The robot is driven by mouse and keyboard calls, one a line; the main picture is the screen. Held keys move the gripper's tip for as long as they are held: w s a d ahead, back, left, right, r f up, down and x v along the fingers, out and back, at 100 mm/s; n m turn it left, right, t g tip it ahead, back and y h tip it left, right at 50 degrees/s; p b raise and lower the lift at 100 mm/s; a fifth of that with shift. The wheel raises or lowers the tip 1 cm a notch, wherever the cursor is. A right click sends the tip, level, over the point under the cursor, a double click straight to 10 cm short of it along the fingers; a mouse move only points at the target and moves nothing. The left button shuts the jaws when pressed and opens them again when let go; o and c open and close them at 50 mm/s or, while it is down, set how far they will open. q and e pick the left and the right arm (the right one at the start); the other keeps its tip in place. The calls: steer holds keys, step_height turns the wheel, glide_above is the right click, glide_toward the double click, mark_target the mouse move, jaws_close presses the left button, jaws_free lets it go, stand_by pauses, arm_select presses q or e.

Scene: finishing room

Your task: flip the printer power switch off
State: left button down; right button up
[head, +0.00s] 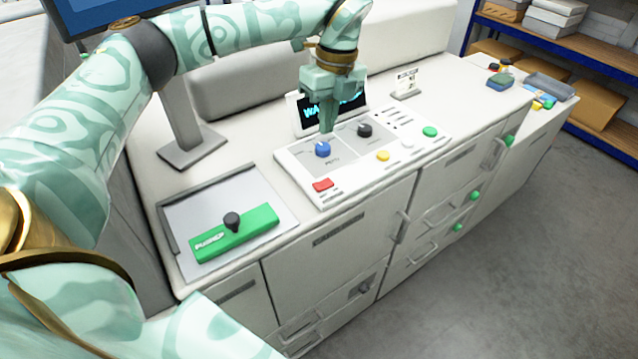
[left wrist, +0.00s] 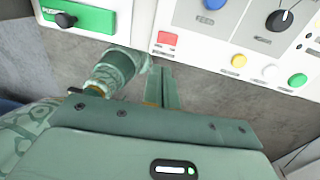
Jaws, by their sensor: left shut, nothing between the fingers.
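A white control panel (head: 353,177) lies on the counter, with a blue knob (head: 322,149), a black knob (head: 365,130) and a red rocker-like switch (head: 323,185) at its near left corner. The red switch also shows in the left wrist view (left wrist: 168,39). I cannot read a power label on it, nor tell its position. My left gripper (head: 327,132) points down, shut and empty, over the panel near the blue knob; I cannot tell whether it touches. Its fingers are together in the left wrist view (left wrist: 161,86). My right gripper is not seen.
Yellow (head: 383,155), white (head: 407,142) and green (head: 430,132) buttons line the panel's near side. A small screen (head: 310,112) stands behind. Left is a grey tray (head: 185,203) holding a green block (head: 255,229) with a black knob. A small sign (head: 406,84) stands behind right.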

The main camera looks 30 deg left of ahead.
arm_select(q)
glide_toward(319, 184)
steer(key=f, duration=0.5)
steer(key=shift+s+a+f, duration=0.15)
steer(key=shift+s+f, duration=0.05)
steer(key=shift+s, duration=0.15)
steer(key=shift+f+p, duration=0.3)
steer(key=shift+f, duration=0.4)
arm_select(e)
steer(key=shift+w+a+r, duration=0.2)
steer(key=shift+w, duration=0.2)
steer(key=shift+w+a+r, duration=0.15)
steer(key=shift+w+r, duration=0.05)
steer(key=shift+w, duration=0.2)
